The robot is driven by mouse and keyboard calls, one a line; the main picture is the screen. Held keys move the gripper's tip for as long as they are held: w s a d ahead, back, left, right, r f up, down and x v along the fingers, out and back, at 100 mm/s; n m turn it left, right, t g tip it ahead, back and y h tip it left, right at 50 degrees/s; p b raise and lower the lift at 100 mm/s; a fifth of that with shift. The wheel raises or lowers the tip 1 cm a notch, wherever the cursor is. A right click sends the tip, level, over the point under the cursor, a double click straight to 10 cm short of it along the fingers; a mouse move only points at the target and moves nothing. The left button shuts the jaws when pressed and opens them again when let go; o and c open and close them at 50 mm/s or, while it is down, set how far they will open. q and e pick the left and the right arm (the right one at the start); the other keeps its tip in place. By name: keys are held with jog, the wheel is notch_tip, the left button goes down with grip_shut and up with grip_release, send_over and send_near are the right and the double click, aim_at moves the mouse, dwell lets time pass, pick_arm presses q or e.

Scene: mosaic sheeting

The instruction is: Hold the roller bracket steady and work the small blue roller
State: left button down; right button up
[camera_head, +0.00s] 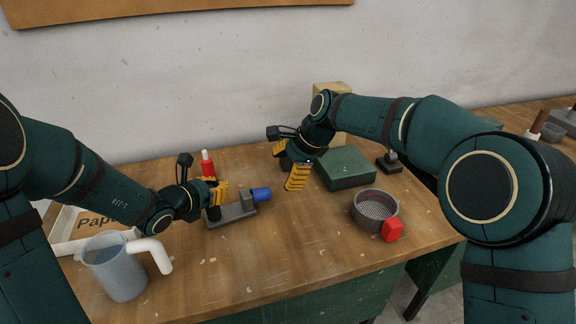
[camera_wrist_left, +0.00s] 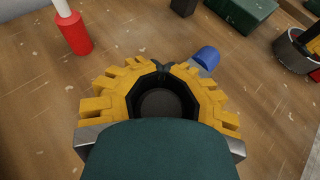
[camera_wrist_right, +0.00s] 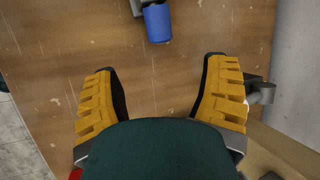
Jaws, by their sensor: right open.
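The roller bracket (camera_head: 232,215) is a grey bar with a dark post at its left end and an upright grey block at its right. It lies on the wooden table. The small blue roller (camera_head: 261,194) sticks out from that block; it also shows in the left wrist view (camera_wrist_left: 207,57) and the right wrist view (camera_wrist_right: 157,23). My left gripper (camera_head: 219,192) is closed around the bracket's dark post, whose round top (camera_wrist_left: 160,102) shows between the yellow fingers. My right gripper (camera_head: 287,166) is open and empty, above the table to the right of the roller.
A red bottle (camera_head: 207,164) stands behind my left gripper. A green box (camera_head: 345,168) lies right of my right gripper. A jug (camera_head: 113,271) and paper tray (camera_head: 66,246) stand left. The front middle is clear.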

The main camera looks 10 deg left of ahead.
aim_at(269, 190)
jog(key=x, duration=1.1)
jog(key=c, duration=1.2)
